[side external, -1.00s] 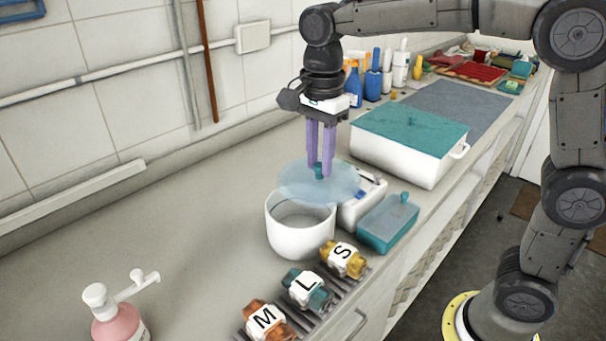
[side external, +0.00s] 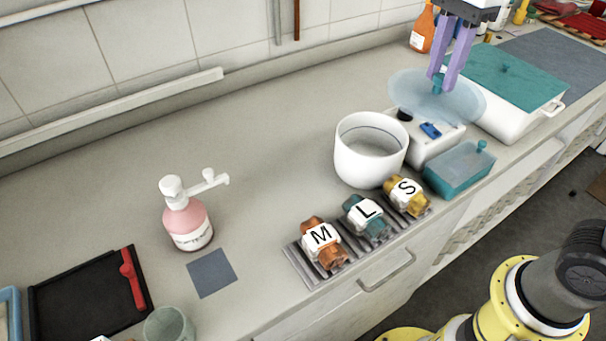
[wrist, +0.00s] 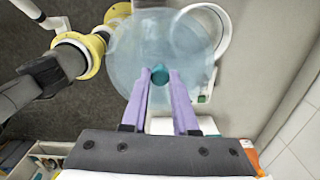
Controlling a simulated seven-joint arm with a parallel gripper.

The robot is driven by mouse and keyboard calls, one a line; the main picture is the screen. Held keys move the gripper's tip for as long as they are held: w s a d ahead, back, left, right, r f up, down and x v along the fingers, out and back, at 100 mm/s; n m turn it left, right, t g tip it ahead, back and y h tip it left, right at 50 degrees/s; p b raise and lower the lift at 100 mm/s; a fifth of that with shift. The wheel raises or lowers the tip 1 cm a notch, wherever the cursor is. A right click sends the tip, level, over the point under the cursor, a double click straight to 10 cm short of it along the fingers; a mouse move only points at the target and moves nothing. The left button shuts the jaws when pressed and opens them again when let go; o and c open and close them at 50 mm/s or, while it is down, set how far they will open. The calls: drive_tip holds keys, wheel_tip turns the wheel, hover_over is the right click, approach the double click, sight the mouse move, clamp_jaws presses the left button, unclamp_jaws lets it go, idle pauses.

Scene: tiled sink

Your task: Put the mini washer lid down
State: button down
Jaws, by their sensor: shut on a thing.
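The lid is a translucent pale-blue disc (side external: 408,92) with a teal knob (side external: 437,86). My gripper (side external: 441,82) is shut on the knob, and the lid hangs roughly level in the air. The mini washer is a white round tub (side external: 368,172) with an open top, joined to a white control box (side external: 440,141) with a dark dial and a blue switch. The lid is above the control box side, behind and right of the tub opening. In the wrist view, my gripper (wrist: 160,73) holds the lid (wrist: 130,45), which partly hides the tub's rim.
A large white bin with a teal lid (side external: 505,78) is at right. Lettered M, L and S pieces (side external: 366,214) sit on a grey rack in front. A pink pump bottle (side external: 187,222) stands left, with bare counter between.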

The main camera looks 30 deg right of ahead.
drive_tip(key=w+a+f, duration=0.7)
drive_tip(key=w+a, duration=0.5)
drive_tip(key=w, duration=0.1)
drive_tip(key=shift+n, duration=0.6)
drive_tip(key=a+f, duration=0.1)
drive_tip(key=f, duration=0.3)
drive_tip(key=a+f, duration=0.2)
drive_tip(key=f, duration=0.2)
drive_tip(key=a+f, duration=0.2)
drive_tip(key=f, duration=0.2)
drive_tip(key=shift+w+a, duration=0.15)
drive_tip(key=shift+w, duration=0.25)
drive_tip(key=shift+f, duration=2.05)
drive_tip(key=shift+f, duration=0.15)
drive_tip(key=c, duration=0.7)
unclamp_jaws()
